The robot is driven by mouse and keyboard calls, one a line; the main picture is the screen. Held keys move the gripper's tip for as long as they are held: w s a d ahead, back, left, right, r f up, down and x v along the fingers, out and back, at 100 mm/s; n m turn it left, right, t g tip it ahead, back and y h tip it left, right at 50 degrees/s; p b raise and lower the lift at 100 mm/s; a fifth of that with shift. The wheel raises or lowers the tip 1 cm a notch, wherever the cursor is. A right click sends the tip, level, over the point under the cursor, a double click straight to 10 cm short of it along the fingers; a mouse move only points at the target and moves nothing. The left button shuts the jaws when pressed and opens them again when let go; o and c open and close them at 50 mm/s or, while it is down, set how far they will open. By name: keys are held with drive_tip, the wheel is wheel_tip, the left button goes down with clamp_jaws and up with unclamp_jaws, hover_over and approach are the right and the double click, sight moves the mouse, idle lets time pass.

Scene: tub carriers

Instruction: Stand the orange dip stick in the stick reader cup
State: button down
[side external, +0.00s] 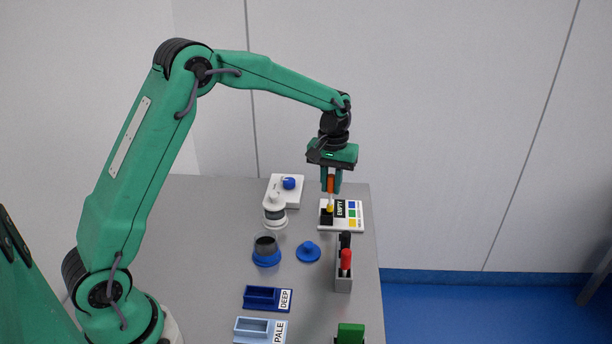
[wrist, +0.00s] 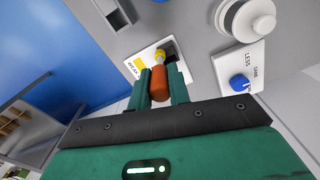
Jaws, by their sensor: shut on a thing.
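My gripper (side external: 331,186) is shut on the orange dip stick (side external: 330,185), holding it by its orange handle. The stick hangs about upright, with a pale shaft and a yellow tip pointing down. The stick reader (side external: 354,223) is a white block with a dark square cup (side external: 326,218), an "EMPTY" label and coloured squares. In the side view the yellow tip is at the top of the cup. In the wrist view the orange handle (wrist: 159,84) is between the fingers, and the yellow tip overlaps the dark cup opening (wrist: 170,48). I cannot tell whether the tip is inside the rim.
A grey rack (side external: 343,280) with a red-topped and a black stick stands in front of the reader. A white device with a blue knob (side external: 289,183), a blue-based jar (side external: 266,255), a blue lid (side external: 308,251) and DEEP and PALE trays (side external: 268,298) stand left.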

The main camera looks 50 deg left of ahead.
drive_tip(key=shift+w+a+f, duration=0.25)
drive_tip(key=shift+a+f, duration=0.1)
drive_tip(key=shift+a, duration=0.15)
drive_tip(key=shift+w+a+f, duration=0.25)
drive_tip(key=shift+a+f, duration=0.05)
drive_tip(key=shift+a, duration=0.2)
drive_tip(key=shift+f, duration=2)
drive_tip(key=shift+f, duration=0.15)
drive_tip(key=c, duration=1.3)
unclamp_jaws()
wheel_tip(320, 180, up, 12)
drive_tip(key=shift+r, duration=0.15)
drive_tip(key=shift+s, duration=0.1)
